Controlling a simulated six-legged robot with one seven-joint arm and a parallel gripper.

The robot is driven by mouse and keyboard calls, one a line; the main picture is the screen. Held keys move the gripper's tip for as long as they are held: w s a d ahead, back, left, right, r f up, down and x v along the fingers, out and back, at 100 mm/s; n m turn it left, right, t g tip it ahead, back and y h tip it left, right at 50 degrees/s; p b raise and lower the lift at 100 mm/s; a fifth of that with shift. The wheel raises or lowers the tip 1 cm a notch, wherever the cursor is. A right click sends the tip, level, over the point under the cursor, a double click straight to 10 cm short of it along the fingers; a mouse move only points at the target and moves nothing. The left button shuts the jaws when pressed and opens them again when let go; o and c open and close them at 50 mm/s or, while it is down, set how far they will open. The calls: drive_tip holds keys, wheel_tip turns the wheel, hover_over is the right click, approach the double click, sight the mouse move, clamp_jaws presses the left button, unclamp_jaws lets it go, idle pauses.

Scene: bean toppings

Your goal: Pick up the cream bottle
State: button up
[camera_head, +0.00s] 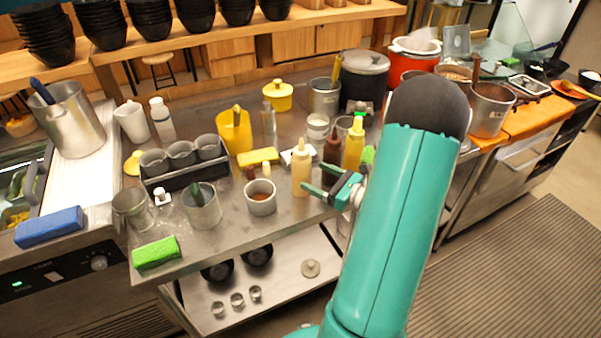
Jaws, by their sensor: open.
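The cream bottle (301,170) is a pale cream squeeze bottle with a nozzle. It stands upright on the steel counter (235,235), near the middle of the view. My gripper (318,178) is open, just right of the bottle, with its teal fingers pointing left toward it. I cannot tell whether a finger touches the bottle. Nothing is seen held between the fingers.
A grey cup with brown contents (260,197) stands left of the bottle. A brown bottle (332,150) and a yellow bottle (354,147) stand behind my gripper. A yellow sponge (258,156) lies behind left. The counter's front edge is close.

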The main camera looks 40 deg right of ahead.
sight(310, 172)
drive_tip(key=shift+x, duration=3.15)
drive_tip(key=shift+d+r, duration=0.15)
drive_tip(key=c, duration=0.8)
